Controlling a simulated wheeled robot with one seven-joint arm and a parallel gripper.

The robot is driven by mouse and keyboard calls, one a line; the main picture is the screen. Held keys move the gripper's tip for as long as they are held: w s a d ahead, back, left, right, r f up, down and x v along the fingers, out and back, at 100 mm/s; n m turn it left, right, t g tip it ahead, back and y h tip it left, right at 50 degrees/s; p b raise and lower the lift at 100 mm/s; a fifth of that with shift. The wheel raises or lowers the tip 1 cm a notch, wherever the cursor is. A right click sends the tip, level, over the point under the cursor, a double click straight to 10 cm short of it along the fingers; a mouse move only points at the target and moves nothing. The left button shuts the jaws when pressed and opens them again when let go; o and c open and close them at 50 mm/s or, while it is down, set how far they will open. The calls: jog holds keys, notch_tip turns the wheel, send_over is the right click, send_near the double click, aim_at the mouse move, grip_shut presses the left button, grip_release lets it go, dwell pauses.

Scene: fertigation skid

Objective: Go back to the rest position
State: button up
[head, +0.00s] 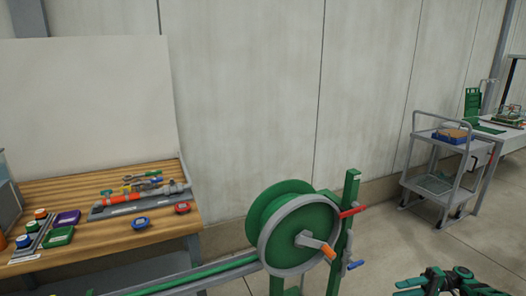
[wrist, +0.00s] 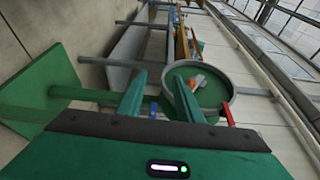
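My gripper (wrist: 160,96) shows in the wrist view with its two green fingers spread apart and nothing between them. Beyond the fingers stands the green hose reel (wrist: 203,88) with its grey rim and orange handle, apart from the fingers as far as I can tell. In the head view part of my green and black arm (head: 450,282) shows at the bottom right edge; the fingertips cannot be made out there. The reel (head: 300,230) is left of it, with a red lever (head: 353,211) and a blue lever (head: 355,265) on its green post.
A wooden workbench (head: 110,240) with a pipe assembly (head: 140,200) and small coloured containers stands at the left. A grey cart (head: 430,190) with a blue tray (head: 452,136) stands at the right by a white table. Open concrete floor (head: 410,240) lies between reel and cart.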

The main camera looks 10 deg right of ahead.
jog(key=s+a+r+m+g+h, duration=0.1)
jog(key=a+r+g+h, duration=0.3)
jog(key=a+r+h, duration=0.45)
jog(key=s+a+r+g+h, duration=0.25)
jog(key=a+r, duration=0.35)
jog(key=r, duration=0.6)
jog(key=s+a+r+m+t+h, duration=0.1)
jog(key=s+a+r+m+h, duration=0.3)
jog(key=s+r, duration=0.6)
jog(key=s+a+r+t+h, duration=0.1)
jog(key=s+r+t, duration=0.3)
jog(key=s, duration=0.9)
jog(key=shift+a+h, duration=0.15)
jog(key=shift+h, duration=0.55)
